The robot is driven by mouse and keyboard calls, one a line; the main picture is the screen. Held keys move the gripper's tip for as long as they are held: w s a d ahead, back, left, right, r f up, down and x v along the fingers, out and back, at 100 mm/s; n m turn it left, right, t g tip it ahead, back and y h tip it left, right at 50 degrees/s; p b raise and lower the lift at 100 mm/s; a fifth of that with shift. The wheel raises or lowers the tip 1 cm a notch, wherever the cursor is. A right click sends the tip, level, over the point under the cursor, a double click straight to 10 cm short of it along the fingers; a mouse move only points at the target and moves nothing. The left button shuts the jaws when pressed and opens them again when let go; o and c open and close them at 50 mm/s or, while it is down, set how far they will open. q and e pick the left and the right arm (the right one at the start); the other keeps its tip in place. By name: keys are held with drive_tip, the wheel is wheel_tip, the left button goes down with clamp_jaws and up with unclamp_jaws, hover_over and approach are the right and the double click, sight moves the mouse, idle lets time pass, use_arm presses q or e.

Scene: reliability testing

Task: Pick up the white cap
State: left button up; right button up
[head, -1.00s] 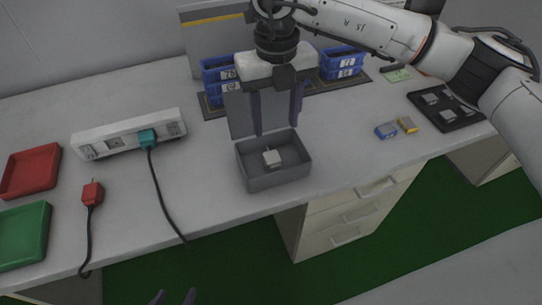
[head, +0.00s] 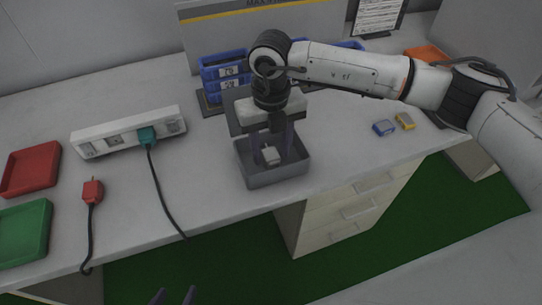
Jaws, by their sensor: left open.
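The white cap (head: 271,156), a small whitish block, sits inside the grey open box (head: 275,178) in the middle of the table. My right gripper (head: 272,153) points straight down into the box from above. Its two dark fingers are apart, one on each side of the cap, with a gap visible. Contact with the cap cannot be made out. My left gripper (head: 174,296) shows only as two fingertips at the bottom edge, apart and empty, away from the box.
A white power strip (head: 105,140) with a teal plug (head: 147,136) lies left of the box. A red plug (head: 92,191), red tray (head: 30,171) and green tray (head: 22,233) are further left. Blue bins (head: 222,72) stand behind.

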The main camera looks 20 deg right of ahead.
sight(271, 154)
drive_tip(key=c, duration=0.9)
wheel_tip(271, 154, up, 10)
